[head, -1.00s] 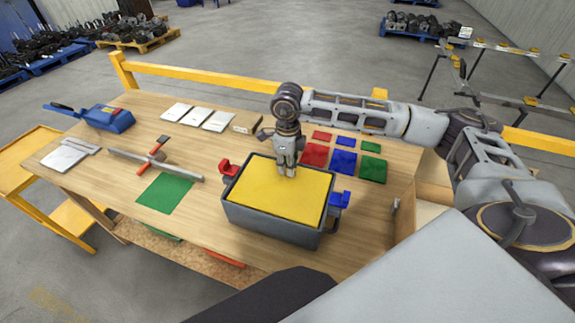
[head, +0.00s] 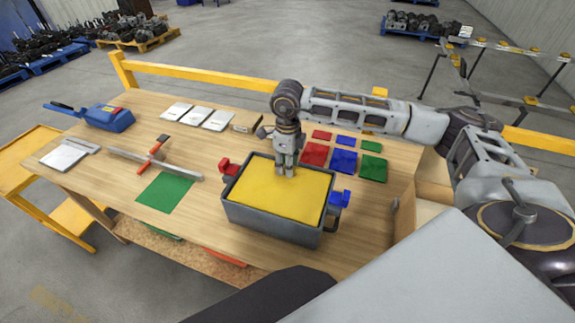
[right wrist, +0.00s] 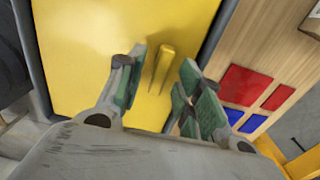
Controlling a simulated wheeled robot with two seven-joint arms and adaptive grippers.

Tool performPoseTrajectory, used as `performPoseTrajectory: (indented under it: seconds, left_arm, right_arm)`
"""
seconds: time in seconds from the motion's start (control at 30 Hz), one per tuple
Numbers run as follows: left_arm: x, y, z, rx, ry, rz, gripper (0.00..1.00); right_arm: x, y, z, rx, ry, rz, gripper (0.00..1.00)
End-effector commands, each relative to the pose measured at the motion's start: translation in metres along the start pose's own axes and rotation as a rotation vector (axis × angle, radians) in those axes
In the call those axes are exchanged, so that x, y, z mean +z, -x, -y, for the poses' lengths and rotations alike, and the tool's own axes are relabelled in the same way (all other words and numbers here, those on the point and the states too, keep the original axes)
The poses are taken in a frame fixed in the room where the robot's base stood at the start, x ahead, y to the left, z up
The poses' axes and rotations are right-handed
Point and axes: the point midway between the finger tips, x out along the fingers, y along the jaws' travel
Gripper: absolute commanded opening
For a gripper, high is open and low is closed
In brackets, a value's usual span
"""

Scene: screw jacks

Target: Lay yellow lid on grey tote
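The yellow lid (head: 277,205) lies flat in the top of the grey tote (head: 265,223), with the grey rim showing around it. The tote stands on the wooden table. My right gripper (head: 286,171) points down at the far part of the lid. In the right wrist view, its green-padded fingers (right wrist: 160,92) are spread apart. The lid's slim raised handle (right wrist: 164,68) shows between and just beyond the fingertips, with gaps on both sides. The lid (right wrist: 95,45) fills much of that view. My left gripper is not in view.
A red clamp-like part (head: 228,168) and a blue one (head: 338,200) flank the tote. Red, blue and green squares lie behind it to the right. A green sheet (head: 165,194) and a metal bar (head: 155,165) lie left. A yellow rail (head: 200,72) runs along the back.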

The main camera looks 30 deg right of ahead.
Motion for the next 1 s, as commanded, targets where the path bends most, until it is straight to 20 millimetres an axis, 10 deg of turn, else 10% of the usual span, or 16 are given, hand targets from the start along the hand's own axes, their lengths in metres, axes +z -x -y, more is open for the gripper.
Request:
performPoseTrajectory:
  seconds: [1.0]
  left_arm:
    - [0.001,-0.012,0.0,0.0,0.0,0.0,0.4]
  right_arm:
    - [0.0,0.112,0.0,-0.001,0.001,0.001,0.36]
